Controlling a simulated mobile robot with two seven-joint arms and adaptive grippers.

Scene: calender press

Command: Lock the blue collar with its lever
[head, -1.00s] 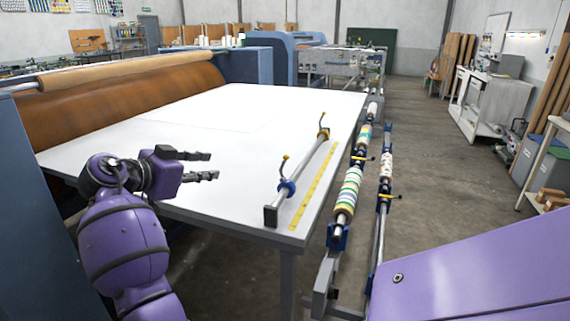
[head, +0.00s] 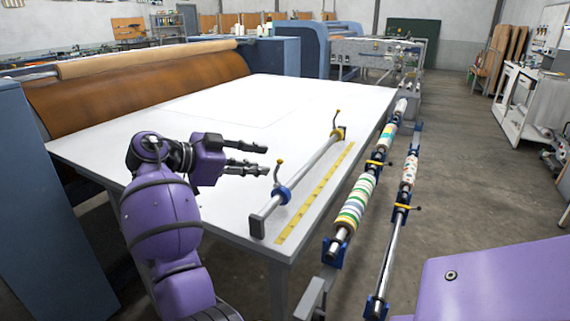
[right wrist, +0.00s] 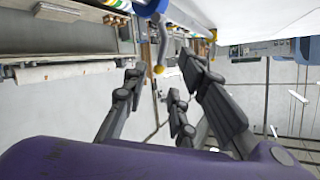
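The blue collar (head: 281,194) sits around a grey shaft (head: 305,169) that lies along the right side of the white table. Its lever (head: 278,174) stands up from it and ends in a yellow knob (head: 280,161). My right gripper (head: 265,159) is open and empty, its fingers pointing at the lever from the left, just short of the knob. In the right wrist view the blue collar (right wrist: 150,6) is cut off at the top edge, and the lever's knob (right wrist: 158,69) shows between the spread fingers (right wrist: 170,92). I see no contact. My left gripper is not in view.
A yellow collar (head: 338,134) with its own lever sits at the shaft's far end. A yellow strip (head: 314,194) lies beside the shaft on the table (head: 190,150). Patterned rollers (head: 357,200) stand right of the table. The table's middle is clear.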

